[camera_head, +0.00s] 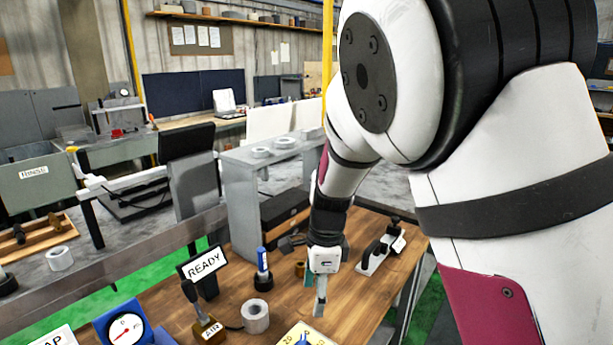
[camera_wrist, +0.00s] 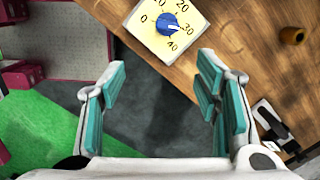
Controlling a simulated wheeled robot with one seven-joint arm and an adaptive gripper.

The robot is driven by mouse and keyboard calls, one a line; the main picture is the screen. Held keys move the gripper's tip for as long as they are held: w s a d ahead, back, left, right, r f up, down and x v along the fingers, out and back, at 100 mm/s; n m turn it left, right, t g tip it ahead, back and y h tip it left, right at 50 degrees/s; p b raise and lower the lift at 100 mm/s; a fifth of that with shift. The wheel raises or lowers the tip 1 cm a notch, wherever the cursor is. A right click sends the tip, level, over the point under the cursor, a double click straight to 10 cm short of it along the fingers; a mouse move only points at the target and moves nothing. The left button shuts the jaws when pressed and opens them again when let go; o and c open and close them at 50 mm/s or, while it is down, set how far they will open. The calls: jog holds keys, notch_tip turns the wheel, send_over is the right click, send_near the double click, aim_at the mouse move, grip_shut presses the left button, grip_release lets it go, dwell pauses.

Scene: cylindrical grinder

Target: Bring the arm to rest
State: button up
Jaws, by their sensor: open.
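My gripper (camera_wrist: 160,108) is open in the wrist view, with nothing between its teal-padded fingers. It points down over the edge of the wooden table, with dark floor showing between the fingers. In the head view my gripper (camera_head: 320,293) hangs low over the wooden table (camera_head: 225,285), at the end of my white arm with its black bands. My arm is bent and reaches forward and down from the right side. The fingers are seen edge-on there.
A dial plate with a blue knob (camera_wrist: 167,24) lies close ahead of the fingers. Near the gripper are a black-and-white device (camera_head: 380,247), a blue marker in a holder (camera_head: 262,270), a READY sign (camera_head: 203,264) and a white roll (camera_head: 255,316). A grey stand (camera_head: 243,205) rises behind.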

jog(key=s+d+r+n+t+y, duration=0.1)
jog(key=s+d+r+n, duration=0.35)
jog(key=r, duration=0.25)
jog(key=s+d+r+n+t, duration=0.1)
jog(key=s+d+r+n, duration=0.4)
jog(key=r, duration=0.3)
jog(key=s+d+r+n+t+h, duration=0.1)
jog(key=s+d+r+n, duration=0.1)
jog(key=s, duration=0.5)
jog(key=s+d+r+n+t+h, duration=0.1)
jog(key=s+d+r+n+t, duration=0.1)
jog(key=s+d+n, duration=0.3)
jog(key=shift+s+d, duration=0.2)
jog(key=shift+s, duration=1.1)
jog(key=shift+n, duration=0.25)
